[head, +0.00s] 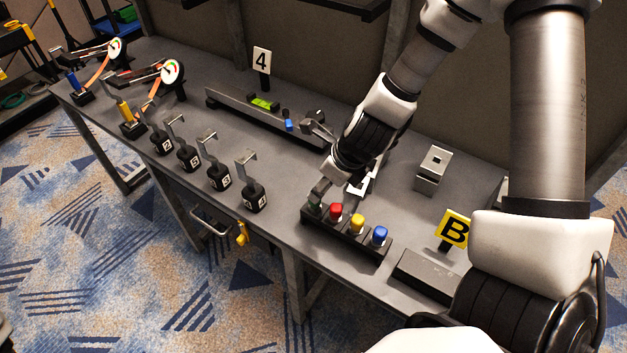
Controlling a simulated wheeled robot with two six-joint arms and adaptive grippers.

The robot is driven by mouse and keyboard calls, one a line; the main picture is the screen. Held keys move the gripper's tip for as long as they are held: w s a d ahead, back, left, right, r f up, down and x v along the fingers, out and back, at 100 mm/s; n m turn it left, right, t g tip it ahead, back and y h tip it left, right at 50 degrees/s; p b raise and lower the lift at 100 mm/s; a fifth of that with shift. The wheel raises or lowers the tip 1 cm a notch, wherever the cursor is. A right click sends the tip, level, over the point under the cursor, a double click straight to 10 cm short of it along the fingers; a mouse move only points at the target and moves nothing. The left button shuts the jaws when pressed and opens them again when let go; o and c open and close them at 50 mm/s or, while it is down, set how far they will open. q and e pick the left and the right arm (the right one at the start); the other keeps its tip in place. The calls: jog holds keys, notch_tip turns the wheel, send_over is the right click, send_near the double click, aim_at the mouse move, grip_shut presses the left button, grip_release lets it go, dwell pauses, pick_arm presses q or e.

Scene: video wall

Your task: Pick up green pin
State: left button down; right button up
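A dark block (347,236) near the table's front edge holds a row of pins: red (336,212), yellow (357,224) and blue (380,236). My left gripper is not in view.
Several numbered black weights with hooks (220,177) stand left along the front edge. Behind are a long rail (225,101) with a green level and a "4" sign (262,61).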

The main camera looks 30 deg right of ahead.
aim_at(318, 203)
jog(key=f, duration=0.1)
jog(key=w+f, duration=0.1)
jog(key=f+b, duration=0.1)
jog(key=shift+w+d, duration=0.3)
jog(key=shift+d, duration=0.05)
jog(key=shift+f, duration=0.25)
jog(key=shift+s+a+f+b, duration=0.35)
jog(key=shift+a+f+b, duration=0.45)
jog(key=shift+b, duration=0.35)
jog(key=shift+w+f+b, duration=0.45)
jog(key=shift+w+f, duration=0.3)
jog(key=shift+f, duration=0.2)
jog(key=shift+w+d+f, duration=0.1)
jog(key=shift+w+d, duration=0.1)
jog(key=shift+w, duration=0.05)
jog(key=shift+s, duration=0.1)
jog(key=shift+s+a+r, duration=0.1)
jog(key=shift+s+r, duration=0.1)
jog(key=shift+r, duration=0.1)
jog(key=c, duration=0.5)
jog(key=shift+s+a+r, duration=0.1)
jog(key=c, duration=0.5)
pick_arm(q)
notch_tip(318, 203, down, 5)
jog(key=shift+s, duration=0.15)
pick_arm(e)
grip_shut()
